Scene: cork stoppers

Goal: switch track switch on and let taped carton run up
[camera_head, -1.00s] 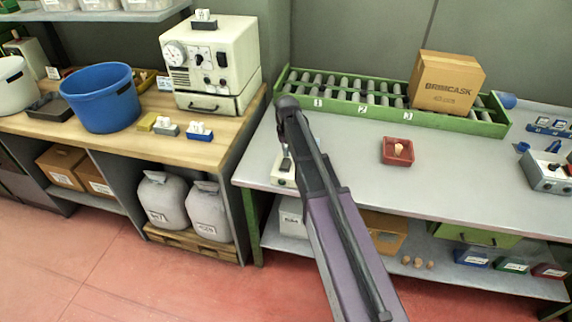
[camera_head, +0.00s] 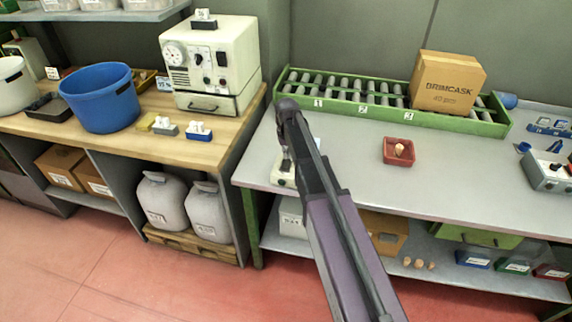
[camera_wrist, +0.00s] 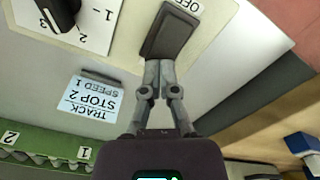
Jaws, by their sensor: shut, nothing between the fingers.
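The taped carton (camera_head: 447,82), brown and printed BRIMCASK, sits on the green roller track (camera_head: 345,108) towards its right end, past number 3. The pale control box (camera_head: 281,178) stands at the table's left front, partly hidden by my arm. In the wrist view, the black track switch (camera_wrist: 172,30) has an OFF label at its far end. My gripper (camera_wrist: 158,70) is shut and empty, its fingertips at the switch's near end. I cannot tell whether they touch, or which way the rocker is tipped. A card (camera_wrist: 90,98) reads TRACK STOP 2, SPEED 1.
A dark knob (camera_wrist: 58,12) with a numbered scale is on the same panel. A red tray (camera_head: 398,152) with a cork stands mid-table. A white machine (camera_head: 212,65) stands on the wooden bench. The grey table between is mostly clear.

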